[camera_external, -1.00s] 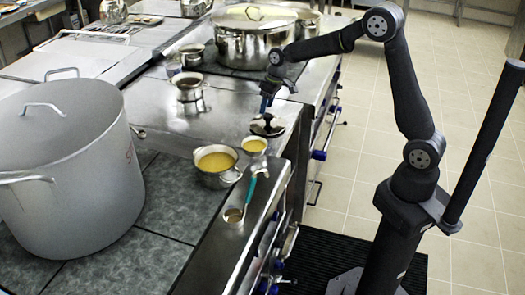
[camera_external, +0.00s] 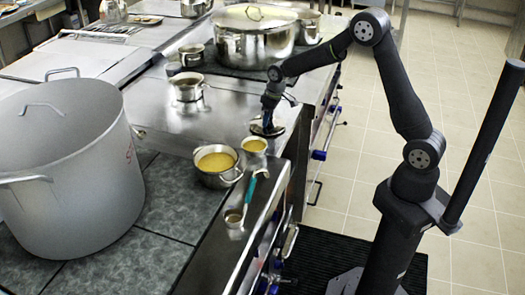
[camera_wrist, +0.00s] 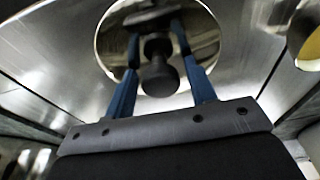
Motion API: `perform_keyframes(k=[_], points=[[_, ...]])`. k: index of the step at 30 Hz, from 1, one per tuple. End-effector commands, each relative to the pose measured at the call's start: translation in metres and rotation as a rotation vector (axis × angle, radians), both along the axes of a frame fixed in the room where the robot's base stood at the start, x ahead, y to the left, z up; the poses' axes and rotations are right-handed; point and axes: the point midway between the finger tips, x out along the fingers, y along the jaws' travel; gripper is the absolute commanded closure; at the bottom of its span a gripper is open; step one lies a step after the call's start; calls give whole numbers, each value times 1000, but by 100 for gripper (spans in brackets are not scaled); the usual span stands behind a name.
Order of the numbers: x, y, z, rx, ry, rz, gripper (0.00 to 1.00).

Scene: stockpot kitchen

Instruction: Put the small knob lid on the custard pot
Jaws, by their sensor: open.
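The small knob lid (camera_external: 258,128) is a shiny round lid lying on the steel counter. In the wrist view the lid (camera_wrist: 112,52) shows its dark knob (camera_wrist: 160,76) between my blue fingers. My gripper (camera_external: 270,112) is down over the lid; in the wrist view my gripper (camera_wrist: 157,38) is open, with one finger on each side of the knob. A two-handled steel pot with yellow contents (camera_external: 217,180) stands uncovered to the lower left of the lid. A smaller cup with yellow contents (camera_external: 254,147) stands between them. I cannot tell which one is the custard pot.
A ladle with a teal handle (camera_external: 251,188) lies near the front edge. A large grey stockpot (camera_external: 75,165) stands at left. A small steel pot (camera_external: 187,90) and a big lidded pot (camera_external: 240,45) are behind. Counter left of the lid is clear.

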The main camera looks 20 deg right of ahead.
Motion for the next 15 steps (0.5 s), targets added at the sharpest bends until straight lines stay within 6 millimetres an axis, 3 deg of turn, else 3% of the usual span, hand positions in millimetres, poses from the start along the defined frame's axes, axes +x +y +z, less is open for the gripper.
perform_keyframes(k=[7,11,15], points=[[0,0,-1,0,0,0,51],[0,0,0,0,0,-1,77],[0,0,0,0,0,-1,79]])
